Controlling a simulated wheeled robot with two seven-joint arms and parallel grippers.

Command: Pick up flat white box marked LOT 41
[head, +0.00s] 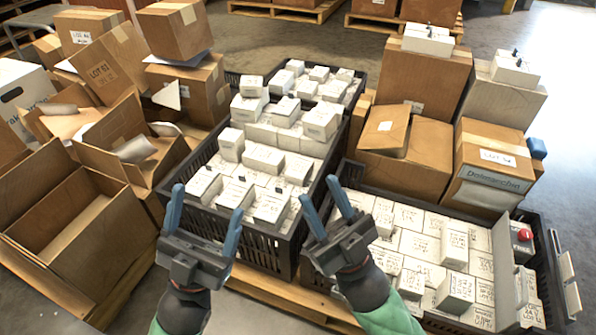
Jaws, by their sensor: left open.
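Many small white boxes fill the black crates, and I cannot read LOT 41 on any of them, so I cannot tell which one is meant. In the middle crate (180,192), white boxes (264,158) are stacked unevenly. In the right crate (540,250), flat white boxes (419,246) with dark print lie side by side, some with others on top. My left gripper (206,200) is open and empty over the near left corner of the middle crate. My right gripper (320,192) is open, its fingers apart with nothing seen between them, near that crate's near right corner.
Open brown cartons (75,225) crowd the left. Closed cartons (493,165) stand behind the right crate, and one tall carton (420,75) bears a white box (428,39). A red round item (524,235) is at the right crate's edge. Bare floor lies at far right.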

